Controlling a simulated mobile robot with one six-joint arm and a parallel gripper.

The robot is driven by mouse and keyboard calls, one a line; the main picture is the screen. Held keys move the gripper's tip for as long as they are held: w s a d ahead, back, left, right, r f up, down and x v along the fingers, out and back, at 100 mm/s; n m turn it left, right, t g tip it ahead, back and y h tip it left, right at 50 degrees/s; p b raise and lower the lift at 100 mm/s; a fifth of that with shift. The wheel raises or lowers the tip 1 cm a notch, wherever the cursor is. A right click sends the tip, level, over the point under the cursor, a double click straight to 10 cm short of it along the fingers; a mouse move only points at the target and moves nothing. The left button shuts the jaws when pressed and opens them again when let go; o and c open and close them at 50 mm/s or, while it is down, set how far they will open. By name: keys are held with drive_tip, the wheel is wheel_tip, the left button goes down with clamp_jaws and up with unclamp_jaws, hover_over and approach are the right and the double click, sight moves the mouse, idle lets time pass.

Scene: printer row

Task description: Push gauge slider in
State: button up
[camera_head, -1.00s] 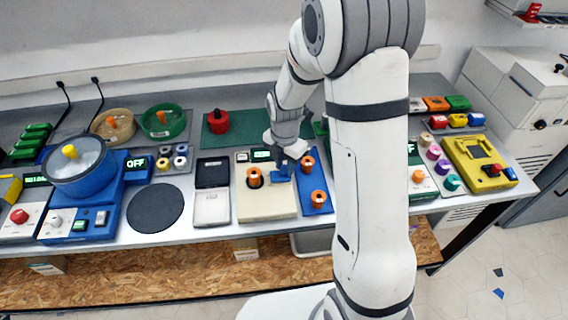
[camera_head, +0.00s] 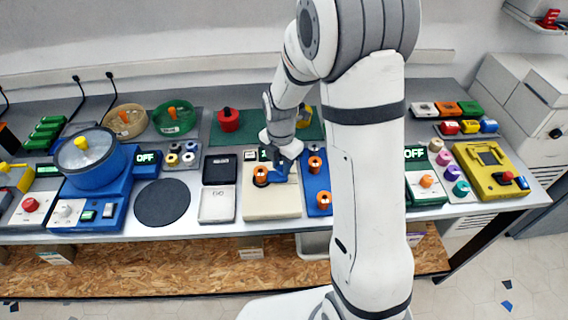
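A cream gauge device (camera_head: 272,205) stands on the bench left of my arm. An orange, dark-centred spool-like part (camera_head: 261,175) stands on it. A small blue piece (camera_head: 281,173) sits just right of this part, and I take it to be the slider. My gripper (camera_head: 283,156) is low over the device, directly behind and above the blue piece. It hides part of the green display (camera_head: 264,155). Its fingertips are too small and covered to show whether they are open, or whether they touch the blue piece.
Open black-and-white box (camera_head: 218,203) and dark round mat (camera_head: 162,203) lie left. A green mat with a red pot (camera_head: 228,120) is behind. The bench front is clear.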

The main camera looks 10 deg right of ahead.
sight(280, 167)
drive_tip(key=shift+o, duration=1.4)
drive_tip(key=shift+w+a, duration=0.1)
drive_tip(key=shift+a, duration=0.3)
drive_tip(key=shift+o, duration=0.9)
drive_tip(key=shift+d, duration=0.2)
drive_tip(key=shift+r, duration=0.1)
wheel_tip(280, 167, up, 7)
drive_tip(key=shift+f+b, duration=0.1)
drive_tip(key=shift+b, duration=0.35)
drive_tip(key=shift+r, duration=0.45)
